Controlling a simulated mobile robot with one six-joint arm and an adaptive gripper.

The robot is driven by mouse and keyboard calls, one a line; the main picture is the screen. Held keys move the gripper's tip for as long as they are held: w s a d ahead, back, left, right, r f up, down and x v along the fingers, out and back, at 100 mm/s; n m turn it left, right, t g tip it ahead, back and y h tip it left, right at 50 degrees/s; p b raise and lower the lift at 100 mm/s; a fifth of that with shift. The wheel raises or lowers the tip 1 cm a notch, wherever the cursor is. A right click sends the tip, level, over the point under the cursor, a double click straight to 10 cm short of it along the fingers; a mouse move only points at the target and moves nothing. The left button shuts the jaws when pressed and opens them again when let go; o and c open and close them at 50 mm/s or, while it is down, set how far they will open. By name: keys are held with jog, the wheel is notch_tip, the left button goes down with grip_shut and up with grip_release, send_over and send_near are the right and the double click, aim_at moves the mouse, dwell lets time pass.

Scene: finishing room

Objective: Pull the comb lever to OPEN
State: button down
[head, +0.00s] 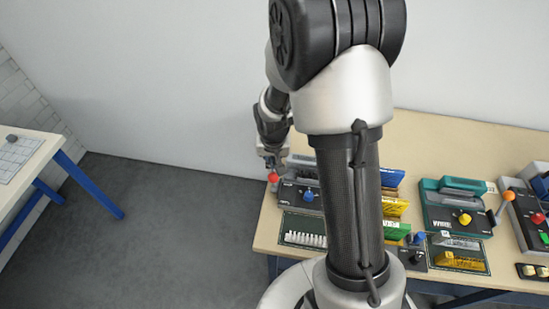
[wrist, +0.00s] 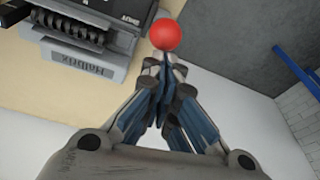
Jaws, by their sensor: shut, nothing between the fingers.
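A lever with a red ball knob (head: 273,177) stands at the left end of a dark grey machine (head: 294,193) with a blue dial, at the table's left edge. In the wrist view the red ball (wrist: 165,34) is just beyond my fingertips, and the machine (wrist: 85,35), with a row of dark comb rings, is at upper left. My gripper (wrist: 166,66) is shut and empty, its tips close to the ball; I cannot tell if they touch. In the head view my gripper (head: 271,158) is just above the ball, partly hidden. No OPEN mark is readable.
The wooden table (head: 450,130) also holds a teal machine (head: 455,207) with an orange-knobbed lever (head: 508,196), another machine at right, and colored stacks (head: 394,205) partly behind my arm. Open floor (head: 150,220) lies left, then a blue-legged table (head: 25,160).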

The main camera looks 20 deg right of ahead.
jog(key=shift+s+a+f+b, duration=0.25)
jog(key=shift+s+a+b, duration=0.55)
jog(key=shift+s, duration=0.25)
jog(key=shift+s+a+f+b, duration=0.1)
jog(key=shift+s+a+b, duration=0.1)
jog(key=shift+s+b, duration=0.25)
jog(key=shift+s+a+f+b, duration=0.1)
jog(key=shift+s+a+b, duration=0.1)
jog(key=shift+s, duration=0.3)
jog(key=w+d+p+v, duration=0.1)
jog(key=w+p+v, duration=0.15)
jog(key=v, duration=0.55)
send_over(270, 179)
jog(key=s+a, duration=0.3)
jog(key=s, duration=0.1)
jog(key=shift+a+r+p, duration=0.1)
jog(key=shift+r+p, duration=0.2)
jog(key=shift+p, duration=0.05)
jog(key=shift+r, duration=0.15)
